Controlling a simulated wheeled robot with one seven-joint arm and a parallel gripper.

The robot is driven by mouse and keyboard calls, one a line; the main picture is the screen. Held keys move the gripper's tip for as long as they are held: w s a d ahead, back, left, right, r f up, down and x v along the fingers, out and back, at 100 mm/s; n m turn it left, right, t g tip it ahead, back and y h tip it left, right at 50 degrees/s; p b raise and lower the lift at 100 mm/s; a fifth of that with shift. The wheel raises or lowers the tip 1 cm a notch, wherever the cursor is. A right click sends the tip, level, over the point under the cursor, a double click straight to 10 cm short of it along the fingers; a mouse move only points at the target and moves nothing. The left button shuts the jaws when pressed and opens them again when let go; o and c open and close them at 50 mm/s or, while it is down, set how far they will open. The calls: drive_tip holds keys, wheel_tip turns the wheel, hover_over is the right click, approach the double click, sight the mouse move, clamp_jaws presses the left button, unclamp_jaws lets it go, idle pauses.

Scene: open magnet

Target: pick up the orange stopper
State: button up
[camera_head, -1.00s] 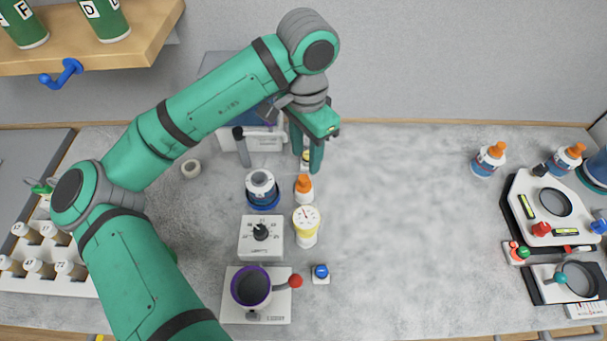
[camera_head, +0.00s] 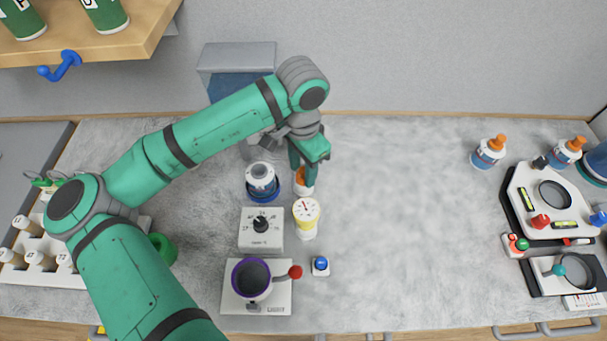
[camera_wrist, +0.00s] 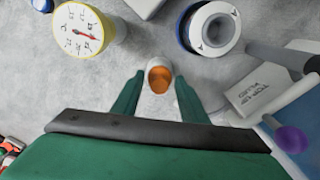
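The orange stopper (camera_head: 301,176) sits on a small white bottle (camera_head: 304,190) in the middle of the bench, partly hidden by my gripper in the head view. In the wrist view the orange stopper (camera_wrist: 160,77) shows between and slightly beyond the fingertips, with the white rim of its bottle (camera_wrist: 158,66) around it. My gripper (camera_wrist: 158,82) is open, with green fingers to the left and right of the stopper and a gap on each side. In the head view my gripper (camera_head: 303,170) is right over the bottle.
A yellow-rimmed dial gauge (camera_head: 306,211) stands close in front of the bottle, and a blue-and-white round device (camera_head: 262,182) stands close to its left. Two more orange-topped bottles (camera_head: 488,153) (camera_head: 566,153) stand far right. The bench between is clear.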

drive_tip(key=shift+c, duration=0.3)
drive_tip(key=c, duration=0.7)
drive_tip(key=shift+c, duration=0.2)
drive_tip(key=shift+r, duration=0.15)
